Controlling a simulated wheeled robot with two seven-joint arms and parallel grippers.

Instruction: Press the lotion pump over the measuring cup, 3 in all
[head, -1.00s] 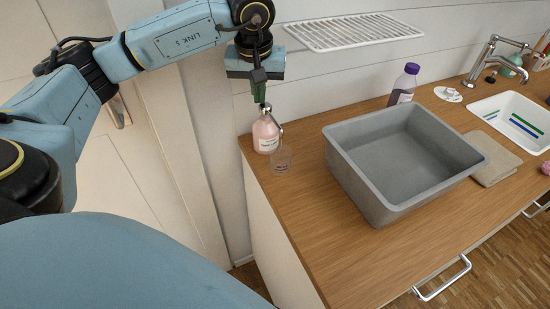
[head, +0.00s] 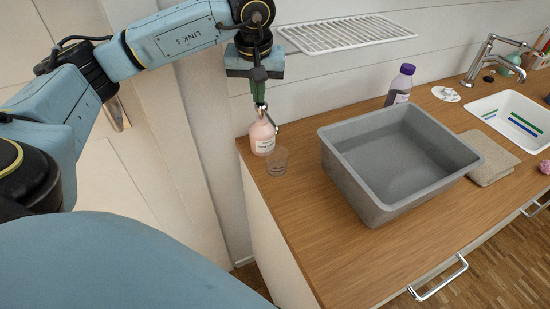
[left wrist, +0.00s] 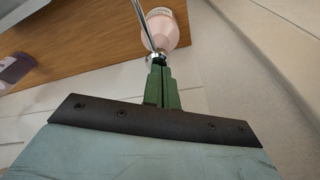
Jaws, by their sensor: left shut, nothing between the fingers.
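The pink lotion bottle (head: 262,140) stands upright at the left end of the wooden counter; it also shows in the left wrist view (left wrist: 165,28). Its metal pump (left wrist: 153,57) has a spout reaching out over the clear measuring cup (head: 277,161), which stands close beside the bottle. My left gripper (head: 260,103) points straight down, its green fingers shut and empty, the tips at the top of the pump. In the left wrist view the fingers (left wrist: 161,68) meet the pump head; whether they touch it is hard to tell. My right gripper is not in view.
A large grey basin (head: 395,165) stands right of the cup. A purple-capped bottle (head: 401,86) is behind it, a folded cloth (head: 490,158) and white sink (head: 515,120) to its right. A white rack (head: 345,34) hangs on the wall above. The counter in front of the cup is clear.

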